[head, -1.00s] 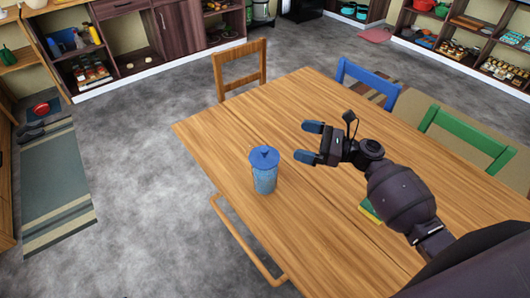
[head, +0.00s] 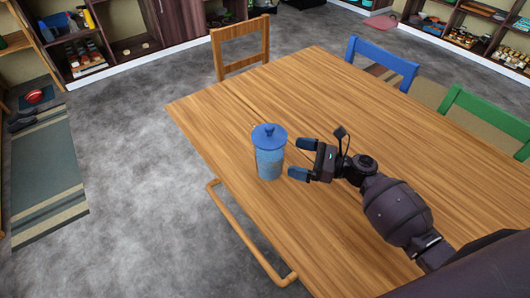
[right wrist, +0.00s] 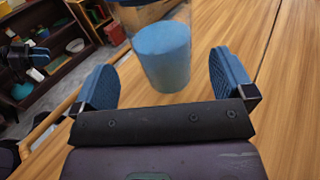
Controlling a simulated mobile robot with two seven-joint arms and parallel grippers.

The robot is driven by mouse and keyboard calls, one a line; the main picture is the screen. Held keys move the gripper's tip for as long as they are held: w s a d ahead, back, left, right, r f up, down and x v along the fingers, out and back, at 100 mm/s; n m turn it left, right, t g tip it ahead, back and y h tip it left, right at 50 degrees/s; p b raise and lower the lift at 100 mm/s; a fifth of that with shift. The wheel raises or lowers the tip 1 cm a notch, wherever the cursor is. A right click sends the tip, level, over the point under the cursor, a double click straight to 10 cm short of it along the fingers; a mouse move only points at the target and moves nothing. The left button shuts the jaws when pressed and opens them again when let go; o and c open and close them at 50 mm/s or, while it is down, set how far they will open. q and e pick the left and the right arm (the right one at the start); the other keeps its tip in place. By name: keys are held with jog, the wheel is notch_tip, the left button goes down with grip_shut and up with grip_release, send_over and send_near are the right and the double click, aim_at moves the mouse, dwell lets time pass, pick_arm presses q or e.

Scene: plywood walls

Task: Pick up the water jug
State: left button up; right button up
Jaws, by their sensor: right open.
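The water jug (head: 269,160) stands upright on the wooden table near its left edge. It is clear with blue contents and a blue lid with a knob. My right gripper (head: 297,159) is open just to the right of the jug, with its blue-padded fingers pointing at it. In the right wrist view the jug (right wrist: 164,58) is ahead of and between the two open fingers (right wrist: 165,85), and its top is cut off by the frame edge. The jaws are empty.
The wooden table (head: 330,110) is mostly clear around the jug. A wooden chair (head: 240,47) stands at the far end, and a blue chair (head: 382,62) and a green chair (head: 490,118) along the far right side. A wooden chair's rail (head: 245,240) is at the near left edge.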

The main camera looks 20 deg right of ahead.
jog(key=x, duration=0.7)
jog(key=shift+w+a+f, duration=0.1)
jog(key=shift+a+f, duration=0.15)
jog(key=c, duration=1)
pick_arm(q)
jog(key=shift+a+f, duration=0.1)
jog(key=shift+f, duration=0.05)
pick_arm(e)
jog(key=shift+r, duration=0.25)
jog(key=shift+r, duration=0.4)
jog(key=shift+r+p, duration=0.45)
jog(key=shift+r, duration=0.55)
notch_tip(320, 180, up, 12)
jog(key=p, duration=0.3)
jog(key=shift+r+p, duration=0.6)
jog(key=shift+r, duration=1.4)
pick_arm(q)
notch_tip(320, 180, up, 5)
pick_arm(e)
jog(key=shift+d+r, duration=0.15)
jog(key=shift+r, duration=0.15)
